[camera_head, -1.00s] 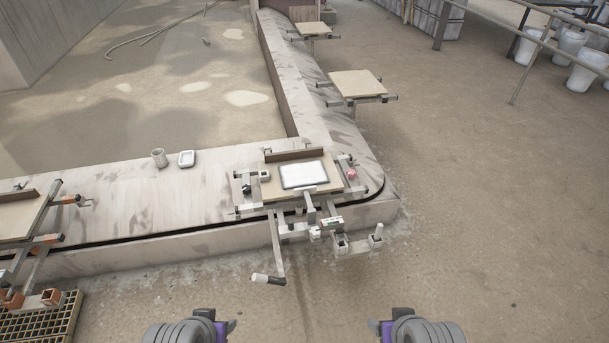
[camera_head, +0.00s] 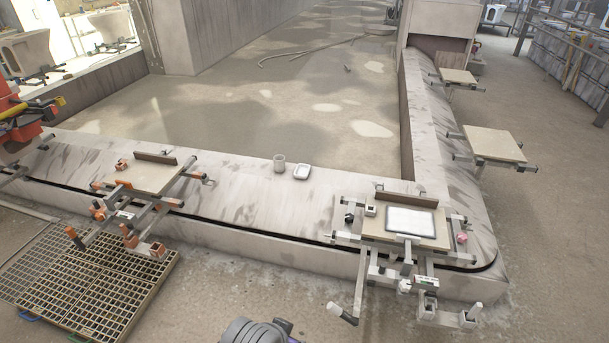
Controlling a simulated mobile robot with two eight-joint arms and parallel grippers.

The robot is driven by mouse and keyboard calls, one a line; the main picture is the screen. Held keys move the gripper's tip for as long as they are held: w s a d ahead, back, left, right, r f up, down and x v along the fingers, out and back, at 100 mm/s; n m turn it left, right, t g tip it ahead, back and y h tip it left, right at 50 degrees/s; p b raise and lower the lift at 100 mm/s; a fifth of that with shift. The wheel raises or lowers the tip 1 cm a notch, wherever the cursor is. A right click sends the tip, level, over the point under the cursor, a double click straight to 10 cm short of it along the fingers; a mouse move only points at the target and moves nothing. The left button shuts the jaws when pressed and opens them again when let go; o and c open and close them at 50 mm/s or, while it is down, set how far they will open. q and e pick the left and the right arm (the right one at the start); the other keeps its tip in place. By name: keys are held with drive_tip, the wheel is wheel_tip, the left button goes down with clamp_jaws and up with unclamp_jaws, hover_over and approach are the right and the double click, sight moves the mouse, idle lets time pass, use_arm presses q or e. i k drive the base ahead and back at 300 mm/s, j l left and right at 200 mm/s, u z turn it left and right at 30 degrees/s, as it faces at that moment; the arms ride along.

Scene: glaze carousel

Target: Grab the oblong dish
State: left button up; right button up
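A small white oblong dish (camera_head: 302,172) with a raised rim lies on the pale concrete ledge, right of a grey cup (camera_head: 280,163). A larger flat white rectangular piece (camera_head: 411,221) lies on a board (camera_head: 375,224) on the carousel fixture at the right. The top of my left gripper (camera_head: 285,327) shows at the bottom edge, well short of the ledge and apart from the dish. Its fingers are mostly cut off, so its opening does not show. My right gripper is out of the frame.
A fixture with a board (camera_head: 153,177) and orange-tipped clamps stands at the left, above a floor grating (camera_head: 85,270). Metal bars and a handle (camera_head: 342,314) stick out in front of the right fixture. More boards (camera_head: 494,143) stand along the far right side.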

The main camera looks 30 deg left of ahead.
sight(302, 170)
drive_tip(key=i+j+u, duration=0.2)
drive_tip(key=i+j, duration=0.95)
drive_tip(key=j, duration=0.4)
drive_tip(key=i+j+u, duration=0.2)
drive_tip(key=i+j, duration=1.05)
drive_tip(key=j, duration=0.1)
